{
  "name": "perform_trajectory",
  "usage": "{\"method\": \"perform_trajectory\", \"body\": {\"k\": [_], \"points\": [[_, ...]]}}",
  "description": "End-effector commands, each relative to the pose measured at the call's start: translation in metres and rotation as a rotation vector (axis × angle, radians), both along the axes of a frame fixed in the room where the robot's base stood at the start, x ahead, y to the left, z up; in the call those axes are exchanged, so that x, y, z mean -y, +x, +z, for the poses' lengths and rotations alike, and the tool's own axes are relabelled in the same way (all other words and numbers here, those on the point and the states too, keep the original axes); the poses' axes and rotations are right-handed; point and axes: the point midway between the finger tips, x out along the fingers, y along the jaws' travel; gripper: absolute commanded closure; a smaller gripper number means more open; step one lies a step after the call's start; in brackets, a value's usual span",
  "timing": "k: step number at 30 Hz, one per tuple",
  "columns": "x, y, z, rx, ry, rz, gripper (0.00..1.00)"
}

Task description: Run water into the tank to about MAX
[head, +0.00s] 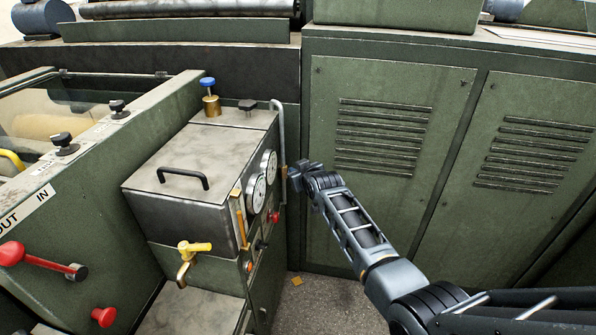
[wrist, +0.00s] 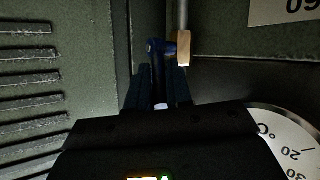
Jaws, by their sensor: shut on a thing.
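The tank is a worn steel box (head: 165,210) with a black lid handle, in the head view. A brass-edged upright strip (head: 239,218), perhaps its level gauge, is on its right face; no level or MAX mark is readable. A grey pipe (head: 281,120) bends down the far right side to a brass-coloured block (wrist: 183,48) in the wrist view. A blue lever (wrist: 157,60) stands beside that block. My gripper (head: 297,178) is at the pipe's lower end, shut on the blue lever, its dark fingers (wrist: 155,90) either side. The head view hides the lever. No water is visible.
Two round dials (head: 257,192) and a red knob (head: 274,216) sit close left of my gripper. A yellow tap (head: 194,247) is on the tank's front. Louvred green cabinet doors (head: 375,135) stand behind my arm.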

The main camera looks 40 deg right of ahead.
Motion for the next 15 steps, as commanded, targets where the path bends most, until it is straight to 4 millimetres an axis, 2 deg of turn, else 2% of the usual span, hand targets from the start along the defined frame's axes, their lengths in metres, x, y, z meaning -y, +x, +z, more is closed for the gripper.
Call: {"method": "perform_trajectory", "body": {"k": [3,4,9,15], "points": [[0.0,0.0004,0.0003,0.001,0.0,0.0,1.0],[0.0,0.0003,0.0002,0.001,0.0,0.0,0.77],[0.0,0.0002,0.0002,0.001,0.0,0.0,0.61],[0.0001,0.0,0.0,0.001,-0.001,-0.001,0.59]]}}
